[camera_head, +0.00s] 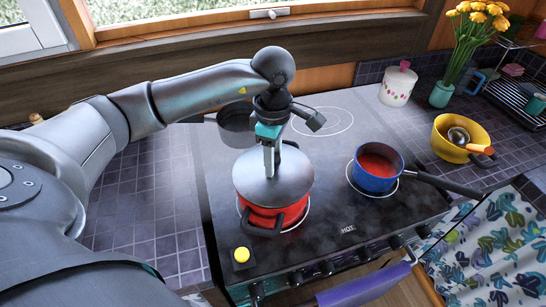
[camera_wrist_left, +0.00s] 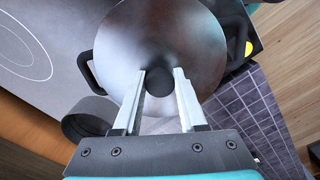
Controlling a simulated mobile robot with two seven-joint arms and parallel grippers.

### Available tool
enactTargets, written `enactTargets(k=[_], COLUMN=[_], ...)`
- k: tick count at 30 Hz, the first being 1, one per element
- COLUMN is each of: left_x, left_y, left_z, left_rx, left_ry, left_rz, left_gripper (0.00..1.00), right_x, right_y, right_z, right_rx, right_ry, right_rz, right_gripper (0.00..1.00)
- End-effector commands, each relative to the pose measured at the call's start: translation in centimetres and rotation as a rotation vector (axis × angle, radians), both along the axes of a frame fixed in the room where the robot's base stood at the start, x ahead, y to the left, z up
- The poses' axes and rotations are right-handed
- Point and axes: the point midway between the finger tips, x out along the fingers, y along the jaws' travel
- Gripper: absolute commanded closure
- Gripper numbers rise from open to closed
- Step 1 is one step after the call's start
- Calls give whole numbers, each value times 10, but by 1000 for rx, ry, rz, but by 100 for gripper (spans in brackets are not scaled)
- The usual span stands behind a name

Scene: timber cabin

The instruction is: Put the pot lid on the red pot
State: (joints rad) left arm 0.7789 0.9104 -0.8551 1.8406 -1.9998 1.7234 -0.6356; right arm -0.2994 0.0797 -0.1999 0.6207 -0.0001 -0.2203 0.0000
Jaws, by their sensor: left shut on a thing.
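The grey metal pot lid (camera_head: 290,183) covers the top of the red pot (camera_head: 262,215) on the front left of the stove. It lies nearly level; I cannot tell whether it rests fully on the rim. My left gripper (camera_head: 269,172) comes down from above and is shut on the lid's dark knob. In the left wrist view, the two fingers (camera_wrist_left: 160,80) close around the black knob (camera_wrist_left: 158,85) near the middle of the lid (camera_wrist_left: 165,30). The pot's dark handles stick out at the lid's edges. My right gripper is not in view.
A blue pan (camera_head: 376,184) with red contents stands right of the red pot on the stove (camera_head: 340,225). A grey pot (camera_head: 236,122) stands behind. A yellow bowl (camera_head: 447,150), a white jar (camera_head: 398,85) and a flower vase (camera_head: 441,94) are at right.

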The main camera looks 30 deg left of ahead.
Motion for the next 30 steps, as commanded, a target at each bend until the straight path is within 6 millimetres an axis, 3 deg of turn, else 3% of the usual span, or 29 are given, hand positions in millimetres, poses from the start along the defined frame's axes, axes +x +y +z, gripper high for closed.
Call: enactTargets(k=[13, 14, 15, 23, 30], left_x=[0, 0, 0, 0, 0], left_y=[0, 0, 0, 0, 0], left_z=[-9, -9, -9, -9, -9], left_rx=[0, 0, 0, 0, 1], left_ry=[-1, -1, -1, -1, 0], left_rz=[1, 1, 1, 1, 1], left_gripper=[100, 58, 53, 24, 24], right_x=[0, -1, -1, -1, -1], right_y=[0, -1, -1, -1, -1], right_z=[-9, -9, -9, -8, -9], right_rx=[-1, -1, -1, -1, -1], right_ry=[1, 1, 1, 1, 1], right_rz=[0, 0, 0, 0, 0], right_gripper=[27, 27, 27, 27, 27])
